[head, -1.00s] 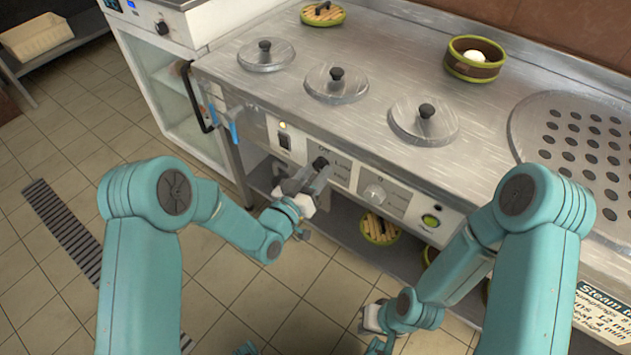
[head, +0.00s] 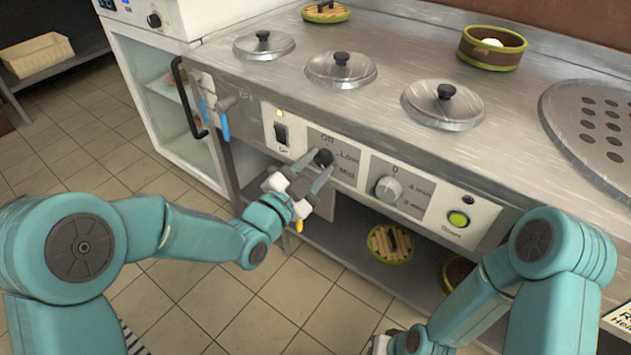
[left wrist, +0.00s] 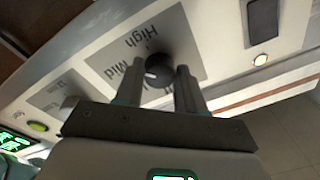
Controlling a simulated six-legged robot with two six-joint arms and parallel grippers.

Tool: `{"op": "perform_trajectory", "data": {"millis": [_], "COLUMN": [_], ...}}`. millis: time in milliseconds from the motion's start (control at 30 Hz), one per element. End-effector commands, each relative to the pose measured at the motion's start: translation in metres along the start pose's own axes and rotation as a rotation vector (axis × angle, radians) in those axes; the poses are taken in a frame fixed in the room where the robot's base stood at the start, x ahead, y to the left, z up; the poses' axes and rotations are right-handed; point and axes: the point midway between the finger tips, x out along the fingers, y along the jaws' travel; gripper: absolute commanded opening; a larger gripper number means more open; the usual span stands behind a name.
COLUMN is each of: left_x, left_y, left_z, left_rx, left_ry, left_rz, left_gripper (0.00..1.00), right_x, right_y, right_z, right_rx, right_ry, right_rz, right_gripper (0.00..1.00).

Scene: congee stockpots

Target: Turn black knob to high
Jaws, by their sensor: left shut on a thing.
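The black knob (head: 323,158) is on the grey dial plate of the stove's front panel, with Off, Low and Mid printed beside it. My left gripper (head: 311,174) is shut on the knob, one finger on each side. In the left wrist view the knob (left wrist: 158,68) sits between the fingers (left wrist: 158,88). A small white mark on it shows on the side toward the Mid label, and High is printed farther up. Of my right gripper (head: 380,344) only a sliver shows at the bottom edge; its fingers are hidden.
Blue-handled taps (head: 223,122) and a black rail (head: 186,95) are farther left. Lidded pots (head: 340,68) are on top. The floor in front is clear.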

Motion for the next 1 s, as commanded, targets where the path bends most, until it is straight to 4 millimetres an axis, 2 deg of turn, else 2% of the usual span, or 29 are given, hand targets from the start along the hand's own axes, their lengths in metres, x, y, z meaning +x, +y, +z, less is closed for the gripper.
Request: {"op": "perform_trajectory", "data": {"millis": [33,200,600,1000], "left_x": [-0.001,0.0,0.0,0.0], "left_y": [0.003,0.001,-0.002,-0.003], "left_z": [0.004,0.003,0.0,0.0], "left_rx": [0.046,0.205,0.533,0.697], "left_ry": [0.004,0.012,0.03,0.041], "left_rz": [0.001,0.009,0.028,0.036], "left_gripper": [0.08,0.08,0.08,0.08], "right_x": [0.012,0.022,0.025,0.025], "right_y": [0.004,0.007,0.008,0.008], "right_z": [-0.003,-0.013,-0.017,-0.017], "right_rx": [-0.003,-0.011,-0.014,-0.014], "right_ry": [0.015,0.05,0.064,0.064], "right_rz": [-0.001,-0.002,-0.002,-0.002], "right_gripper": [0.0,0.0,0.0,0.0]}}
